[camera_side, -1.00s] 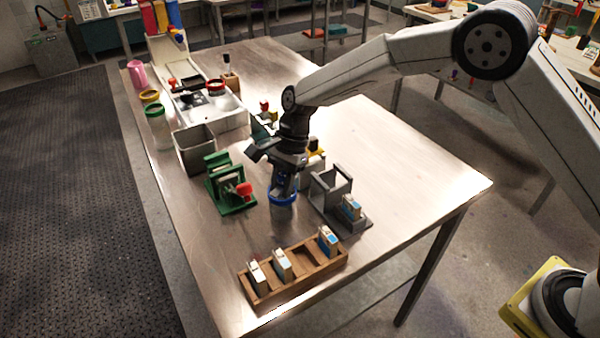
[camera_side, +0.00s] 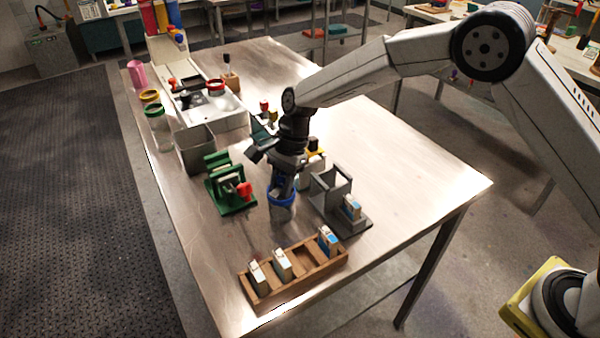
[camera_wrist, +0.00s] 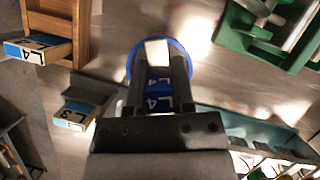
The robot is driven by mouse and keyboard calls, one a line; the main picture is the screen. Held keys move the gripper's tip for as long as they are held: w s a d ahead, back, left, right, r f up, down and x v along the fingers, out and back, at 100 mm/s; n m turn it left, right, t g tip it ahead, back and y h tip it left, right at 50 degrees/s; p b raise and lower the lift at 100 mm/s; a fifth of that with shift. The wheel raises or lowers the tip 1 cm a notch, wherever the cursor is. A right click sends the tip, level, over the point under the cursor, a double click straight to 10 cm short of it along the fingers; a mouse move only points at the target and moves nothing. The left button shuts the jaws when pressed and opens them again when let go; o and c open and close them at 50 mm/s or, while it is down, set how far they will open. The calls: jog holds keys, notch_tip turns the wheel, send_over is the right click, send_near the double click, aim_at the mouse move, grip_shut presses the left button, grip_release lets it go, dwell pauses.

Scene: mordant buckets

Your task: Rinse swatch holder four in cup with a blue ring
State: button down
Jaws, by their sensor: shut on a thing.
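The cup with a blue ring (camera_side: 283,207) stands upright on the metal table, and its ring also shows in the wrist view (camera_wrist: 183,62). My gripper (camera_side: 284,182) points down at the cup's mouth.
A wooden rack (camera_side: 298,273) with several holders and an empty slot is in front. A grey stand (camera_side: 345,212) with a holder is right of the cup. A green clamp-like fixture (camera_side: 230,187) is left. A grey bin (camera_side: 196,150) and yellow- and green-ringed cups stand farther back.

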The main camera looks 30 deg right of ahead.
jog(key=shift+r, duration=0.2)
jog(key=shift+r, duration=3.3)
jog(key=shift+r, duration=0.1)
dwell(0.6)
jog(key=shift+r, duration=1.4)
